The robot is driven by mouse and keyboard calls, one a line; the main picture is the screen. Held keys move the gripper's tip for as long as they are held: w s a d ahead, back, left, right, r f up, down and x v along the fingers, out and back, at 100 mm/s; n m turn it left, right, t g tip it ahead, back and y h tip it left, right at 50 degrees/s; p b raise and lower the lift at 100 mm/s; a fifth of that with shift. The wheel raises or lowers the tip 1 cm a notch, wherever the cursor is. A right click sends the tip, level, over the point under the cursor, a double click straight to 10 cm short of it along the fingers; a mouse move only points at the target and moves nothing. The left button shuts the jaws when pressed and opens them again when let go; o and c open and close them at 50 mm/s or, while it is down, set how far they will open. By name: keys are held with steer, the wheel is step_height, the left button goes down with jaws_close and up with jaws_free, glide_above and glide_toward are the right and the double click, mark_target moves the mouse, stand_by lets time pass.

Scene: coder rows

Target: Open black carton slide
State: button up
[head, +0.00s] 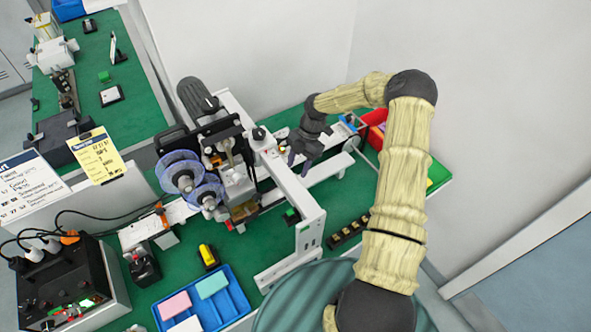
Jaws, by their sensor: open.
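My gripper (299,164) hangs at the end of my arm, beside the white frame of the coder machine (294,188). Its dark fingers are apart, and I see nothing held between them. It is over the white rail (328,170) that runs toward the back right. I cannot tell for certain which part is the black carton slide. Dark machine parts lie to the left of the gripper, and some are hidden behind the frame. Whether the fingers touch any part is too small to tell.
A blue tray (238,292) with pastel blocks, a yellow-and-black item (208,256) and a control box (72,285) stand in front. A black strip of blocks (348,230) lies right of the machine. A red bin (373,118) is behind my arm. Some green tabletop (335,205) is bare.

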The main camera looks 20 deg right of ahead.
steer(key=shift+p+x, duration=0.35)
steer(key=shift+x, duration=1.4)
steer(key=shift+c, duration=0.5)
jaws_close()
steer(key=shift+w+d, duration=0.1)
steer(key=w+d+b, duration=0.1)
steer(key=d+b, duration=0.1)
steer(key=d, duration=0.3)
steer(key=w+d+b, duration=0.2)
steer(key=d, duration=0.3)
steer(key=w+d+b, duration=0.2)
steer(key=d, duration=0.3)
steer(key=shift+d, duration=0.15)
steer(key=shift+w+d+b, duration=0.25)
steer(key=shift+d+b, duration=0.05)
steer(key=shift+d, duration=0.4)
steer(key=shift+r, duration=0.1)
